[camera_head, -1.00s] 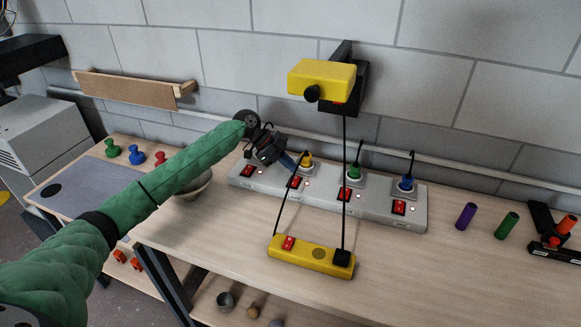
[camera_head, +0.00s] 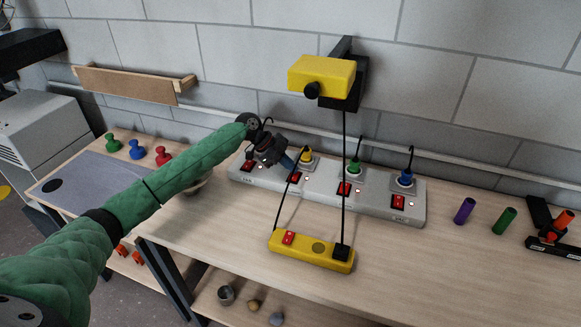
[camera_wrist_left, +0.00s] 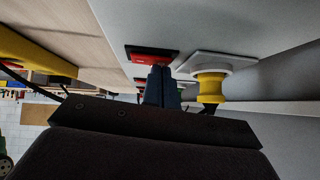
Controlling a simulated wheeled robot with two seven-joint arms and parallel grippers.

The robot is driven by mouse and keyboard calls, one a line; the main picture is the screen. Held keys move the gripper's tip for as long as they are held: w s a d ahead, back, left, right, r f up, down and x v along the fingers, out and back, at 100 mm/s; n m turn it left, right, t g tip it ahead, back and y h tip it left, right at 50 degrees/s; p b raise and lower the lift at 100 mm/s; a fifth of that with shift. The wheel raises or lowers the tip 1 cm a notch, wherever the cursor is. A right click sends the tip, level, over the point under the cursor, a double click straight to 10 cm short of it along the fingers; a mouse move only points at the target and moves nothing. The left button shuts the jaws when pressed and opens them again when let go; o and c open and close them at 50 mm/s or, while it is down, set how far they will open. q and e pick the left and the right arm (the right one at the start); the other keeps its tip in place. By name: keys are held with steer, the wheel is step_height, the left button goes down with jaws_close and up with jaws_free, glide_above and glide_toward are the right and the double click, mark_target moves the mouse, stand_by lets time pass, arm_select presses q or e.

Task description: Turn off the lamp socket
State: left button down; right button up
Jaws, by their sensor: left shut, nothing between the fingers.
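A long grey socket strip (camera_head: 374,205) lies on the bench along the wall, with red rocker switches in a row. The labels are too small to read surely, so I cannot tell which socket is the lamp's. My left gripper (camera_head: 291,164) is shut and empty, its dark blue fingers over the strip beside the yellow plug (camera_head: 306,159). In the left wrist view the fingertips (camera_wrist_left: 161,72) are at a red switch (camera_wrist_left: 152,54) next to the yellow plug (camera_wrist_left: 210,87); I cannot tell whether they touch it. My right gripper is not in view.
A green plug (camera_head: 354,170) and a blue plug (camera_head: 406,178) stand farther right. A yellow strip (camera_head: 312,251) with cords lies in front, below a yellow wall-mounted box (camera_head: 321,75). A bowl (camera_head: 196,187) sits behind my left arm. Purple (camera_head: 464,211) and green cylinders (camera_head: 504,221) are at the right.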

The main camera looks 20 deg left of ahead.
arm_select(q)
steer(key=shift+f, duration=0.1)
steer(key=shift+s, duration=0.15)
steer(key=shift+s+r+p, duration=0.2)
steer(key=shift+s+p, duration=0.1)
steer(key=shift+s, duration=0.35)
stand_by(0.3)
